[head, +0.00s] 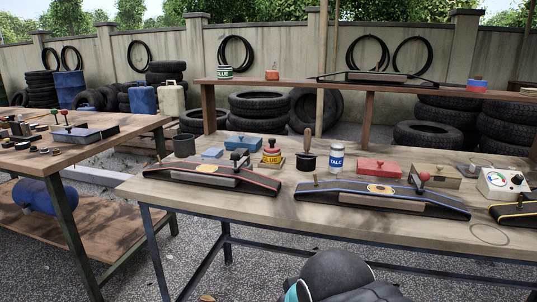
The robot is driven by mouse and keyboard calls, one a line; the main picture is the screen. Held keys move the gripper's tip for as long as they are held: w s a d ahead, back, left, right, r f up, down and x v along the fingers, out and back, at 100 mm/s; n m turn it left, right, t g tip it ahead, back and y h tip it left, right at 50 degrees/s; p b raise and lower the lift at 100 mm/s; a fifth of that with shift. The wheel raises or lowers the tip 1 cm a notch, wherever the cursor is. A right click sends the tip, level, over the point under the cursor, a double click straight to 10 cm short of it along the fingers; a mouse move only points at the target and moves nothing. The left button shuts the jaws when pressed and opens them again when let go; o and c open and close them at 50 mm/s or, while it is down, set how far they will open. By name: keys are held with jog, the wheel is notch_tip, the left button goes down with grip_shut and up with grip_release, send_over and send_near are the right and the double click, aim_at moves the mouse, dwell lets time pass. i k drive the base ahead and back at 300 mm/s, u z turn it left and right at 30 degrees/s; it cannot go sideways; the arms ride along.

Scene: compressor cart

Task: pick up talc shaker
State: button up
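The talc shaker (336,158) is a small white can with a blue band and the word TALC on it. It stands upright on the wooden workbench (240,219), right of the middle of the head view. A black pot with a wooden-handled brush (307,155) stands just left of it, and a red box (378,168) lies to its right. A long black clamp-like tool (385,196) lies in front of it. Dark rounded links of my arm show at the bottom of the picture. My gripper's fingers are not in view.
A shelf (345,87) runs above the bench's back. A white gauge box (503,184) stands at right. The bench's front strip is mostly clear.

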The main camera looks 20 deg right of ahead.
aim_at(337, 157)
jog(key=u, duration=2.25)
jog(key=k, duration=1.4)
jog(key=z, duration=1.65)
jog(key=i, duration=0.5)
